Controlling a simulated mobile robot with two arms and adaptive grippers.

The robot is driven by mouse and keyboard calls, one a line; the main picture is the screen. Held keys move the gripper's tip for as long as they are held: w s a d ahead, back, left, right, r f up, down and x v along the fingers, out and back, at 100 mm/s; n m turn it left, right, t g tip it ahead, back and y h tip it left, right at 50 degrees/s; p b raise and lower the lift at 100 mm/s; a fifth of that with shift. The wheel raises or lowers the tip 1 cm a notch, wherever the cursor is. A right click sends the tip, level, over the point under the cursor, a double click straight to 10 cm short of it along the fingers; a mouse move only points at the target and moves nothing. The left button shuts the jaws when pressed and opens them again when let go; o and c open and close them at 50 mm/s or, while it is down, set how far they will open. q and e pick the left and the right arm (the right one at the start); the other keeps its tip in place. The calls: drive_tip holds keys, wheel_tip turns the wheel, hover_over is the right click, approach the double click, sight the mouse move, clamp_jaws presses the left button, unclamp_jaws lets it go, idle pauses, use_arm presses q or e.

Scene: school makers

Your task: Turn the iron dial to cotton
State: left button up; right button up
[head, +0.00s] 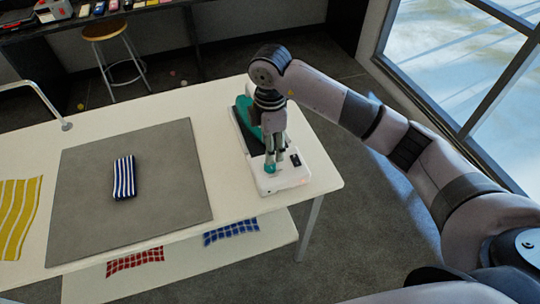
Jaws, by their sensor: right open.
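The iron (246,111) is teal and white and stands at the right end of the table. It rests on a white base (290,178) with a small dark panel. My right gripper (274,160) points down over the iron and base. Its fingers are apart, and a small teal round part (270,169) shows at the fingertips; I cannot tell whether they touch it. The gripper and wrist hide much of the iron, and the dial's marks are too small to read. My left gripper is not in view.
A grey mat (85,220) covers the table's middle, with a folded blue-and-white striped cloth (124,178) on it. A yellow cloth (18,215) lies at the left. Red (135,262) and blue (231,232) checked cloths lie on a lower shelf. A stool (110,40) stands behind.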

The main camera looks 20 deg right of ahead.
wheel_tip(320, 180, up, 5)
drive_tip(key=shift+r, duration=0.1)
idle(0.5)
